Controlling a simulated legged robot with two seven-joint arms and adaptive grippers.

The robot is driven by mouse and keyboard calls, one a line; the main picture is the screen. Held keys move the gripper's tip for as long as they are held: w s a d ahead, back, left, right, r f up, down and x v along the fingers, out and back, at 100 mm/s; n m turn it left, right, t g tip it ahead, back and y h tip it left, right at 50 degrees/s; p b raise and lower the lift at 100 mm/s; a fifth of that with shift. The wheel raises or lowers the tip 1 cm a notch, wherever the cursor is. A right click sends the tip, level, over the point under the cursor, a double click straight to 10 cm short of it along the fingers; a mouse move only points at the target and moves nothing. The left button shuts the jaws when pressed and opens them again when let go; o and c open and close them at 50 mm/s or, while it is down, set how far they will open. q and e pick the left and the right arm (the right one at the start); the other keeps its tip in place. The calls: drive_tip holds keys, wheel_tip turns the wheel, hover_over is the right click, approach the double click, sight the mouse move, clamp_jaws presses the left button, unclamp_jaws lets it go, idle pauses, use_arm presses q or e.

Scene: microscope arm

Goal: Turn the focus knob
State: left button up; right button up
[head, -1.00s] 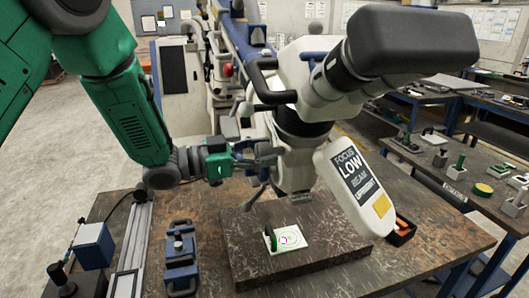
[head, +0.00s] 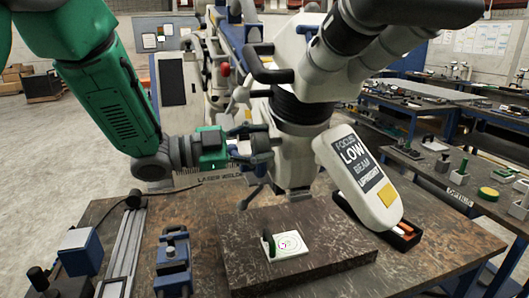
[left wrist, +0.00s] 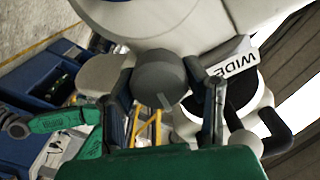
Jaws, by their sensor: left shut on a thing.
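The focus knob (left wrist: 161,80) is a dark grey round knob with a lighter mark on its face, on the side of the white microscope head (head: 296,160). My left gripper (head: 252,147) reaches it from the left in the head view. In the left wrist view the two fingers of the left gripper (left wrist: 168,108) stand on either side of the knob, shut on it. In the head view the fingers partly hide the knob (head: 262,142). A white panel (head: 358,175) reading "FOCUS LOW BEAM" hangs at the head's right. My right gripper is in no view.
Below the head, a dark stone slab (head: 325,257) bears a white square plate (head: 287,246) with a green piece. A blue clamp (head: 173,262) and a rail (head: 124,250) stand at the left. A black tray (head: 400,238) lies at the right. Side benches stand behind.

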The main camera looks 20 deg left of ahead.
use_arm(q)
drive_tip(key=shift+s+a+f, duration=0.1)
drive_tip(key=shift+f, duration=0.25)
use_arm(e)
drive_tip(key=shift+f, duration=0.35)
use_arm(q)
drive_tip(key=o, duration=1.1)
drive_tip(key=shift+c, duration=0.2)
drive_tip(key=shift+o, duration=0.4)
drive_tip(key=shift+a+r+m, duration=0.1)
drive_tip(key=shift+a+m, duration=0.2)
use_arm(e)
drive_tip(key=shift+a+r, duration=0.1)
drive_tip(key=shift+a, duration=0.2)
use_arm(q)
drive_tip(key=shift+a, duration=0.1)
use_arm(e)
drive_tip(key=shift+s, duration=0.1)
use_arm(q)
drive_tip(key=v, duration=1.1)
drive_tip(key=shift+s+a, duration=0.2)
drive_tip(key=shift+s, duration=0.1)
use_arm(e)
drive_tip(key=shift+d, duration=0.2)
